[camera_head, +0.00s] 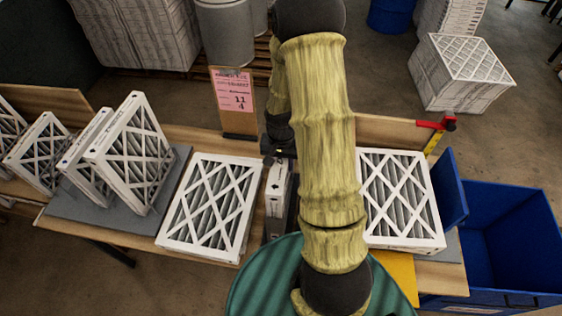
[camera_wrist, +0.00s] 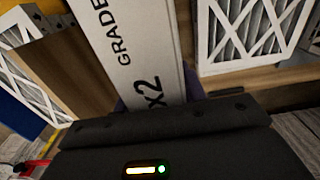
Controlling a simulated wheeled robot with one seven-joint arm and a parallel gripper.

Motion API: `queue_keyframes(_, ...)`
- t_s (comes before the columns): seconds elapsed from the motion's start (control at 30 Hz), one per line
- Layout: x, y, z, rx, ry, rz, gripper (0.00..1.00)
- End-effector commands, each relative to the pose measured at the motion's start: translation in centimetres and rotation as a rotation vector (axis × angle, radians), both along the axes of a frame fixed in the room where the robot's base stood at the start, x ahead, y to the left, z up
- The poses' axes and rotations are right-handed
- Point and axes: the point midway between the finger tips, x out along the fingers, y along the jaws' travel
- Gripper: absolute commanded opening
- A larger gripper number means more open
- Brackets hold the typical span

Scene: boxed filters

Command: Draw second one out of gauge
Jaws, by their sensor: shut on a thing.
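My gripper (camera_head: 279,152) is shut on a white-framed filter (camera_head: 277,188), mostly hidden behind my arm in the head view. The filter stands on edge near the middle of the bench, its narrow side showing. In the wrist view its white edge (camera_wrist: 140,50) reads "GRADE" and "x2" and runs down to my dark gripper (camera_wrist: 165,108). A flat filter (camera_head: 210,205) lies left of it and another (camera_head: 399,198) lies to the right. A red-ended piece with a yellow strip (camera_head: 436,128) stands at the back right; I cannot tell whether it is the gauge.
Several filters (camera_head: 132,150) lean upright on a grey mat (camera_head: 85,210) at the left. A pink sign (camera_head: 233,92) stands at the bench's back. A blue bin (camera_head: 510,240) is at the right. A green ribbed round surface (camera_head: 262,285) is in front. Boxed filters stand on the floor behind.

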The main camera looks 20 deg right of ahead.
Motion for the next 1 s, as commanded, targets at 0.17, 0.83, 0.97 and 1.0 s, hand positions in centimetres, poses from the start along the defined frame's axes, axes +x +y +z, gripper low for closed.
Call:
queue_keyframes(0.17,0.0,0.0,0.4,-0.001,-0.001,0.0,0.11)
queue_keyframes(0.83,0.0,0.0,3.7,0.0,0.0,0.001,0.11)
queue_keyframes(0.97,0.0,0.0,4.3,-0.001,-0.001,0.001,0.11)
queue_keyframes(1.0,0.0,0.0,4.5,-0.001,-0.001,0.001,0.11)
